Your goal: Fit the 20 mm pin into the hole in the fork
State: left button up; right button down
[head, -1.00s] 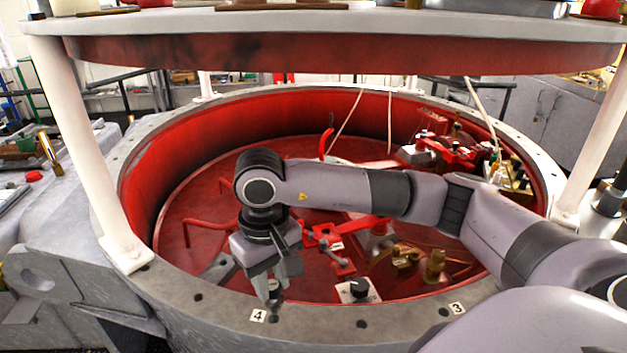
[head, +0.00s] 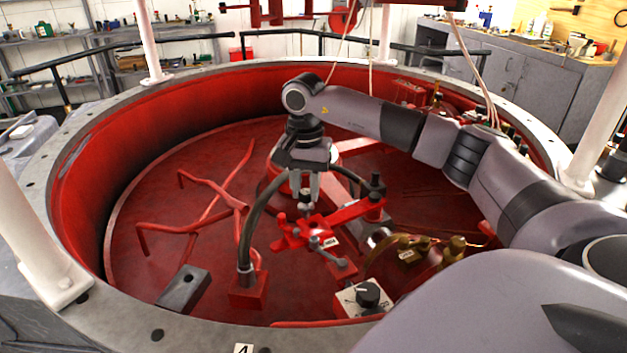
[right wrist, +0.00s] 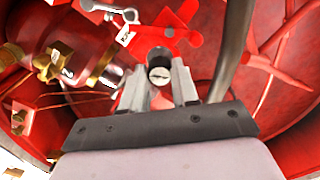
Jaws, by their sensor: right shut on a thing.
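My right gripper (head: 304,203) points down over the middle of the red pit, above a red linkage. It is shut on the pin (right wrist: 159,75), whose round, slotted grey end shows between the fingers in the right wrist view. The pin's lower part is hidden there, and I cannot make it out in the head view. The red fork (head: 291,236), with splayed prongs, lies just below the fingertips and also shows ahead of the fingers in the right wrist view (right wrist: 178,25). I cannot tell whether the pin touches it, and its hole is not clear. My left gripper is not in view.
A curved dark hose (head: 251,215) rises close left of the gripper. A white box with a black knob (head: 362,299) and brass fittings (head: 410,252) stand to the right.

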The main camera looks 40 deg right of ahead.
aim_at(313, 206)
pick_arm(q)
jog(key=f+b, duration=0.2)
jog(key=b, duration=0.1)
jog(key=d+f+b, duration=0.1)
jog(key=b, duration=0.1)
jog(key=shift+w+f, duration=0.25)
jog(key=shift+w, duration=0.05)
pick_arm(e)
jog(key=shift+m, duration=0.9)
jog(key=d+f, duration=0.3)
jog(key=shift+w+f, duration=0.25)
jog(key=shift+w, duration=0.1)
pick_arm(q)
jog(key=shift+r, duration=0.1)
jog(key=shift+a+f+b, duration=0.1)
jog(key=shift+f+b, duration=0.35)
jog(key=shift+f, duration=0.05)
pick_arm(e)
jog(key=shift+f, duration=0.9)
pick_arm(q)
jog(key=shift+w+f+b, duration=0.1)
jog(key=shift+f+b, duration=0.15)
jog(key=shift+b, duration=0.1)
pick_arm(e)
jog(key=shift+f, duration=0.9)
jog(key=c, duration=0.8)
grip_release()
